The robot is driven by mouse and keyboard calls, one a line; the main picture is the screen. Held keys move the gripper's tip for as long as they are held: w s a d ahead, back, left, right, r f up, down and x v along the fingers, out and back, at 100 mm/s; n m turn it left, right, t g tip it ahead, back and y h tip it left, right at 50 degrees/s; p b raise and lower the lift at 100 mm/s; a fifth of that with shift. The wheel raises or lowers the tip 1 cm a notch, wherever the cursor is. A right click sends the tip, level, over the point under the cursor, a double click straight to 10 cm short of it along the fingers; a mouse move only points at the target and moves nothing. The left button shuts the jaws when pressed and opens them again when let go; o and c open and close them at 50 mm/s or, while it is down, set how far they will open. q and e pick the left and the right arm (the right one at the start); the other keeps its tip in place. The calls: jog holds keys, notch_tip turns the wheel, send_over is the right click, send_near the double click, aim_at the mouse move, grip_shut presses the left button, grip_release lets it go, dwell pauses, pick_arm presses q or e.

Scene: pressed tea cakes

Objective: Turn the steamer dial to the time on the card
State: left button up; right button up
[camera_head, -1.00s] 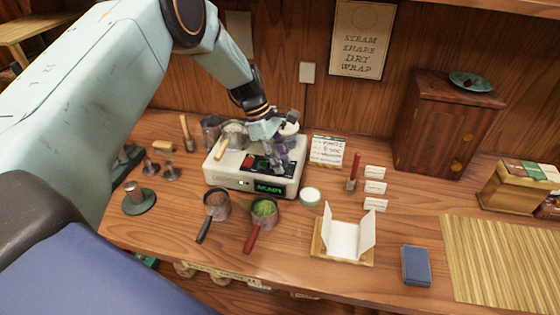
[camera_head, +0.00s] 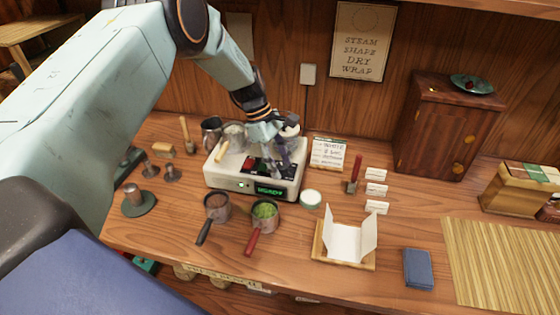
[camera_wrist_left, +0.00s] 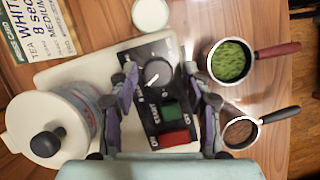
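The cream steamer (camera_head: 225,180) stands on the wooden counter, with a lit green display (camera_head: 270,190) on its front. In the left wrist view its black panel carries a round dial (camera_wrist_left: 157,73) with a white pointer mark, a green button (camera_wrist_left: 171,110) and a red button (camera_wrist_left: 174,138). My left gripper (camera_head: 274,162) is above this panel. In the left wrist view its fingers (camera_wrist_left: 162,88) are apart, one on each side of the panel, and hold nothing. My right gripper is not visible.
A lidded jar (camera_wrist_left: 62,125) is close beside the gripper. Two handled cups, one with green leaves (camera_head: 264,210) and one with brown (camera_head: 217,207), stand before the steamer. A small white-topped tin (camera_head: 310,198) is to its right. The front right counter holds a wrapper stand (camera_head: 345,240).

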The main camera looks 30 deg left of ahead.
pick_arm(q)
jog(key=shift+o, duration=0.2)
jog(key=shift+d+r, duration=0.1)
jog(key=shift+r, duration=0.1)
jog(key=shift+w+r, duration=0.1)
jog(key=shift+r, duration=0.15)
jog(key=v, duration=1.1)
jog(key=shift+a, duration=0.35)
jog(key=shift+r, duration=0.2)
